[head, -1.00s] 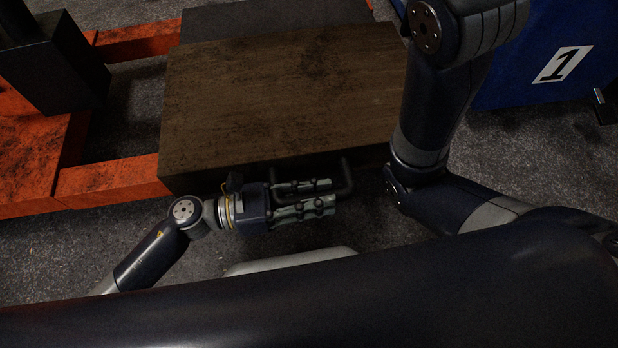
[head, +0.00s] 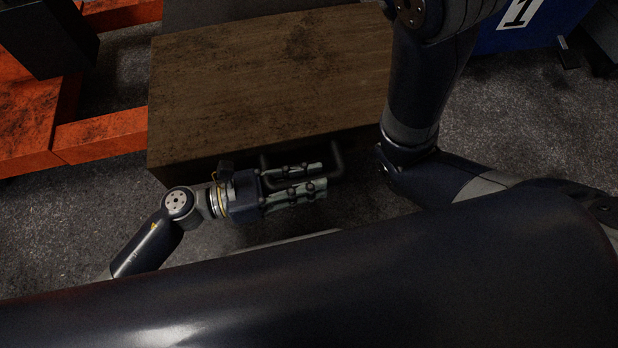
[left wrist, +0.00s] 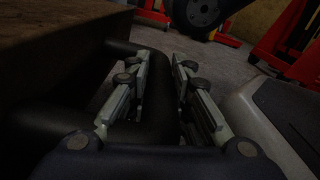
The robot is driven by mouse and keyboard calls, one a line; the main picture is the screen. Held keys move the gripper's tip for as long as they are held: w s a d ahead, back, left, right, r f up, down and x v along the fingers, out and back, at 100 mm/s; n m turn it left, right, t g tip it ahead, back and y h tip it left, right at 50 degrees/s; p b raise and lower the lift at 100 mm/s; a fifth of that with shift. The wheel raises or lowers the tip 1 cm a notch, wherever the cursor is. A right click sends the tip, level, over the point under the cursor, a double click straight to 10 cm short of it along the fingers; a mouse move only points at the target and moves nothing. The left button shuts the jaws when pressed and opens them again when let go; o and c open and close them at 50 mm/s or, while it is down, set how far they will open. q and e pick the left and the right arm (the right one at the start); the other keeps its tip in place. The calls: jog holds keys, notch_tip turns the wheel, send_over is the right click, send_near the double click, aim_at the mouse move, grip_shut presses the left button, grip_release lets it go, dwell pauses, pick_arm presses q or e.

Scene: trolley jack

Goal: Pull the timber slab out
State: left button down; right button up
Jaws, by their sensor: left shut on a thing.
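The timber slab (head: 270,85) is a thick brown block with dark stains, lying in the middle of the head view beside an orange frame. A dark bent bar handle (head: 335,160) stands out from its near face. My left gripper (head: 318,181) is shut on this handle, close to the near face. In the left wrist view, the fingers (left wrist: 158,75) lie along both sides of the dark bar, and the slab's dark side (left wrist: 55,60) fills the left. My right arm crosses the right side of the head view; its gripper is out of view.
The orange frame (head: 100,135) lies left of the slab, with a dark block (head: 45,35) on it. A blue box (head: 545,22) marked "1" stands at the upper right. Grey carpet (head: 80,230) is bare at the near left. My own body fills the bottom.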

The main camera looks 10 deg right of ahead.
pick_arm(q)
jog(key=c, duration=1.4)
grip_release()
jog(key=shift+f, duration=0.15)
jog(key=a, duration=1.2)
